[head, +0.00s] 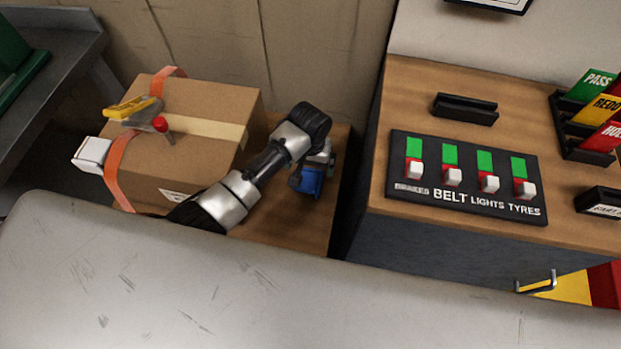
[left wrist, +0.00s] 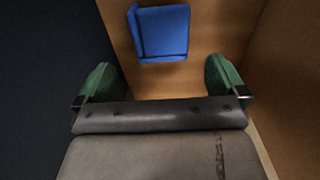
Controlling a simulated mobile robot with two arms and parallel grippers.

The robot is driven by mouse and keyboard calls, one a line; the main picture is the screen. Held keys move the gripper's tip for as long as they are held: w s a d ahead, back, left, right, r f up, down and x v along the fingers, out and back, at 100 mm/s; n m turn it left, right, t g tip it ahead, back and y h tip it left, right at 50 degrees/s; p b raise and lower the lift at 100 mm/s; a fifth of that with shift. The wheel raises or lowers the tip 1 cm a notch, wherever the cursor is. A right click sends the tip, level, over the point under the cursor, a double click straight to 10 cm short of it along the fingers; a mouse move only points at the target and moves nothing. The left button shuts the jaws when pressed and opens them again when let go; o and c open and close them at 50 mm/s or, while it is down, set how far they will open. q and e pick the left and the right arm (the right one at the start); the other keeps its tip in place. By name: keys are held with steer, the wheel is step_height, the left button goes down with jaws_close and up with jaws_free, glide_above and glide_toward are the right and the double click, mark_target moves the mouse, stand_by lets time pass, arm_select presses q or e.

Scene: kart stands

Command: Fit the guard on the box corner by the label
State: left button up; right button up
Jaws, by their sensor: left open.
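The cardboard box (head: 195,115) stands at the left on a wooden surface (head: 290,235), with orange straps around it. A white label (head: 172,195) with dark print shows low on its front side, partly hidden by my left arm. The blue guard (head: 311,182) lies on the wooden surface to the right of the box. In the left wrist view the guard (left wrist: 163,32) is an angled blue piece lying beyond the fingertips. My left gripper (head: 313,168) is over the guard, open and empty; its two green fingertips (left wrist: 160,82) are wide apart. My right gripper is out of view.
A yellow-handled ratchet (head: 133,108) with a red knob sits on the box, and a white block (head: 91,154) is at its left side. A counter with a switch panel (head: 467,178) stands at the right. A pale grey surface (head: 250,300) fills the front.

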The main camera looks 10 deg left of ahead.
arm_select(q)
steer(key=f, duration=0.5)
steer(key=shift+s, duration=0.4)
steer(key=shift+f, duration=0.45)
steer(key=c, duration=0.9)
step_height(320, 180, up, 10)
steer(key=shift+c, duration=0.2)
step_height(320, 180, up, 6)
steer(key=f, duration=0.1)
glide_above(309, 179)
steer(key=w+a, duration=0.1)
steer(key=a, duration=0.2)
steer(key=s+a+r, duration=0.6)
steer(key=s+r, duration=0.5)
steer(key=r, duration=0.2)
steer(key=shift+s+a+p, duration=0.15)
steer(key=shift+a+p, duration=0.05)
steer(key=shift+p, duration=0.25)
